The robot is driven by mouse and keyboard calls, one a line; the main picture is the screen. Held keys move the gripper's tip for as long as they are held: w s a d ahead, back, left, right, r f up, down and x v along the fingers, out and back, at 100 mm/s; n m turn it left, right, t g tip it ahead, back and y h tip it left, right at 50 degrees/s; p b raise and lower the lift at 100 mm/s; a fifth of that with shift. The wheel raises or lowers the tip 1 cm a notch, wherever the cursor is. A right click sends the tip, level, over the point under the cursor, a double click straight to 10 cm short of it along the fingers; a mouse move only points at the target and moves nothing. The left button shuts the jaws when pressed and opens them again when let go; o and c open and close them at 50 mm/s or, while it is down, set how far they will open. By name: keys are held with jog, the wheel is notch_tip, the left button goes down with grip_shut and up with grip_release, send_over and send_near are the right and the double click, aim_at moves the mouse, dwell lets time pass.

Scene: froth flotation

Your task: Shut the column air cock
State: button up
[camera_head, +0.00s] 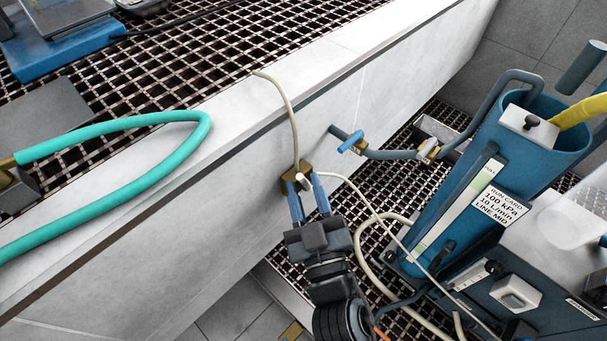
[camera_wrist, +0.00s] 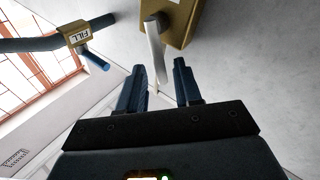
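The air cock, a brass block (camera_head: 291,171) with a pale hose at its top and a thin line running to the right, sits on the white wall in the head view. In the wrist view its brass body (camera_wrist: 186,22) is at the top, with a white lever (camera_wrist: 154,45) hanging from it. My gripper (camera_head: 307,184) is just below the cock. In the wrist view my gripper (camera_wrist: 159,70) is open, and the lever's end reaches between its two blue fingers, with visible gaps on both sides. I see no clear contact.
A second cock, tagged FILL (camera_wrist: 80,35), has a blue handle (camera_wrist: 95,60) left of my gripper in the wrist view. The blue column (camera_head: 450,180) with its run card (camera_head: 500,205) stands at right. Pale hoses loop beside my arm.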

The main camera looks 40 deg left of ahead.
jog(key=v, duration=0.5)
jog(key=shift+d, duration=0.1)
